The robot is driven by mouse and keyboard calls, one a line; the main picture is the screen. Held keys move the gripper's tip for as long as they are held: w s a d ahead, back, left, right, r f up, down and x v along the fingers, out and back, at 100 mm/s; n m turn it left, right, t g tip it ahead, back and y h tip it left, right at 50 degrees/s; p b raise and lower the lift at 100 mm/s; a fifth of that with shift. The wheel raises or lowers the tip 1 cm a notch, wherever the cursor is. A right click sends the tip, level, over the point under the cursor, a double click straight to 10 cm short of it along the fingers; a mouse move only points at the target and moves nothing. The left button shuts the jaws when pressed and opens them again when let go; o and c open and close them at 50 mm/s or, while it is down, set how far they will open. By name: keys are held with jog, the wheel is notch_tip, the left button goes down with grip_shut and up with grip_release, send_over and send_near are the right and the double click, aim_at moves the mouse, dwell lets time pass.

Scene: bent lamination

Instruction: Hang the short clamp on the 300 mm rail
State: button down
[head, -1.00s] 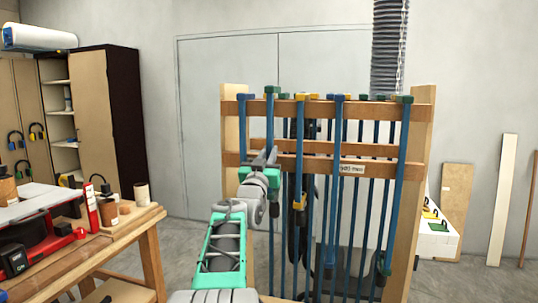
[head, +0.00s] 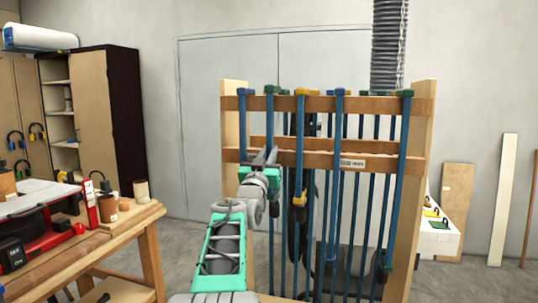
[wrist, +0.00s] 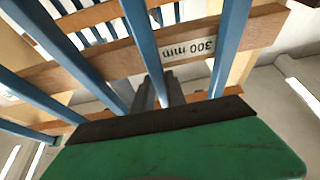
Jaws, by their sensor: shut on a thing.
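A wooden rack holds clamps with blue bars. Its front rail (head: 325,160) carries a label (head: 352,163), which reads 300 mm in the wrist view (wrist: 188,47). My gripper (head: 264,157) is shut in front of the rack's left part, level with this rail. In the head view it overlaps the blue bar of a green-headed clamp (head: 269,90). In the wrist view the grey fingers (wrist: 157,92) meet the lower end of a blue bar (wrist: 143,40). A green block with a dark strip (wrist: 180,150) fills the bottom. The grip itself is largely hidden.
Other blue-barred clamps hang close to the right, one with a yellow head (head: 302,92) and a yellow lower jaw (head: 300,199). The rack's posts (head: 417,180) bound it. A workbench (head: 110,232) with a red machine stands at the left.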

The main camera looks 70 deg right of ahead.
jog(key=shift+f, duration=0.4)
jog(key=c, duration=1.5)
grip_release()
jog(key=shift+w+f, duration=0.1)
jog(key=shift+o, duration=1.1)
jog(key=b+v, duration=0.2)
jog(key=v, duration=0.5)
jog(key=shift+a, duration=0.45)
